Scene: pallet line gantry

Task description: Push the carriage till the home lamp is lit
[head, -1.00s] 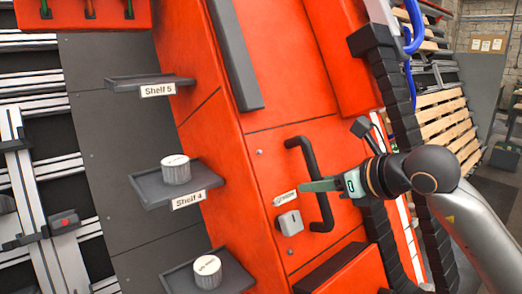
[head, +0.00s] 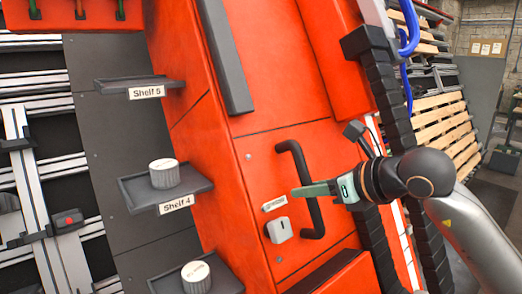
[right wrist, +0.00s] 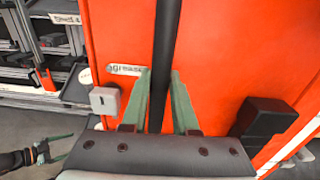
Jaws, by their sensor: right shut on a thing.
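The carriage (head: 290,100) is a tall orange body with a black bar handle (head: 296,150) on its face. My right gripper (head: 303,190) is shut on the handle's upright; in the right wrist view its green fingers lie either side of the black bar (right wrist: 167,35). A small grey box (head: 280,230) and a label (head: 274,203) are beside the handle. A dark block with a small red spot (head: 68,218) sits by the rails; I cannot tell whether this is the home lamp or whether it is lit. My left gripper (right wrist: 62,147) shows open and empty in the right wrist view.
Shelf 5 (head: 110,84) is empty. Shelf 4 (head: 135,195) and a lower shelf (head: 225,281) each hold a white-topped round can. Metal rails (head: 45,235) lie at the left. Black cable chain (head: 383,100) and stacked pallets (head: 440,117) are at the right.

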